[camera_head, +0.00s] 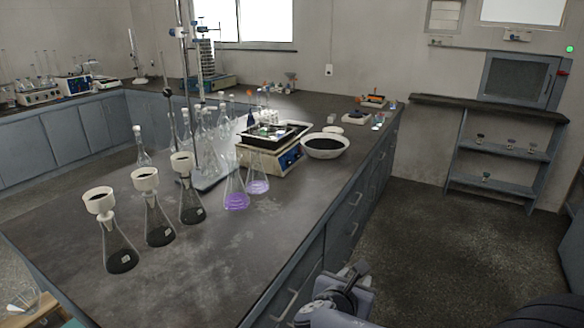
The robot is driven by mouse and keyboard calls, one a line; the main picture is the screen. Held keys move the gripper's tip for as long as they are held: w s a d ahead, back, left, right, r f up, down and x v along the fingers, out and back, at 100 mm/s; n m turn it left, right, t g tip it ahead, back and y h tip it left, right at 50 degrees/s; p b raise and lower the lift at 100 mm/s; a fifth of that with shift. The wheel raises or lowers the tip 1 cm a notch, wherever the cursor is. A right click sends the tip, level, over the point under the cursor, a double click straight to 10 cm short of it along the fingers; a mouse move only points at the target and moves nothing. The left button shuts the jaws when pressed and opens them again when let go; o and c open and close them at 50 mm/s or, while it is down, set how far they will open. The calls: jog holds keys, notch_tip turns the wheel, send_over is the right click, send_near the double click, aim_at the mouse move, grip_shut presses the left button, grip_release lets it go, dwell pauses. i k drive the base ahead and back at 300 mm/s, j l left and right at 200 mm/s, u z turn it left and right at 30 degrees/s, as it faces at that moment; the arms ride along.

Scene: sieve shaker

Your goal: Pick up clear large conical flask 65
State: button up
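Several clear glass flasks (208,150) stand close together on the dark bench, behind and around a metal stand. Some are conical and overlap each other, and no number 65 can be read, so I cannot tell which one is flask 65. Another clear glass vessel (142,150) stands apart to their left. Two conical flasks with purple liquid (236,192) stand in front of the group. The end of my arm, with what may be my gripper (350,276), shows low in the picture, right of the bench edge and far from the glassware. Its fingers cannot be made out clearly.
Three conical flasks with dark contents and white funnels (145,180) stand at front left. A balance-like device (272,156) with a black tray and a white bowl (325,147) stand right of the glassware. The bench's front right surface (240,250) is clear. Floor (440,250) is open at right.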

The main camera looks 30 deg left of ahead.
aim_at(257, 184)
jog(key=i+u, duration=0.1)
jog(key=i, duration=0.7)
jog(key=i+l+u, duration=0.1)
jog(key=i, duration=0.75)
jog(key=i+u, duration=0.75)
jog(key=u, duration=0.15)
jog(key=i+l+u, duration=0.15)
jog(key=i+u, duration=0.3)
jog(key=i+j+u, duration=0.1)
jog(key=i+u, duration=0.45)
